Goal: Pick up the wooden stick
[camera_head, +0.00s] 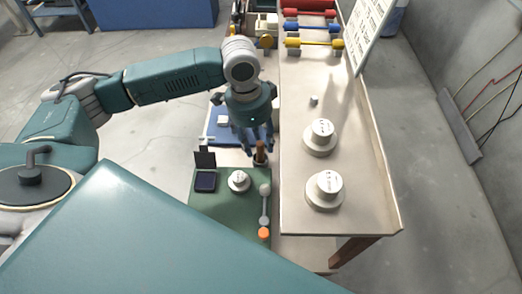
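A small brown upright piece that looks like the wooden stick (261,154) stands at the back right of the green mat (228,215). My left gripper (252,143) points down right over it, with its dark fingers close to the top of the stick. The fingers partly overlap the stick's upper end, and I cannot tell whether they touch it or close on it. My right gripper is not in view.
On the green mat are a black open box (205,181), a white round weight (239,181) and a rod with an orange end (264,215). The cream table (360,215) on the right holds two white stepped cylinders (320,138) and coloured spools (313,43).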

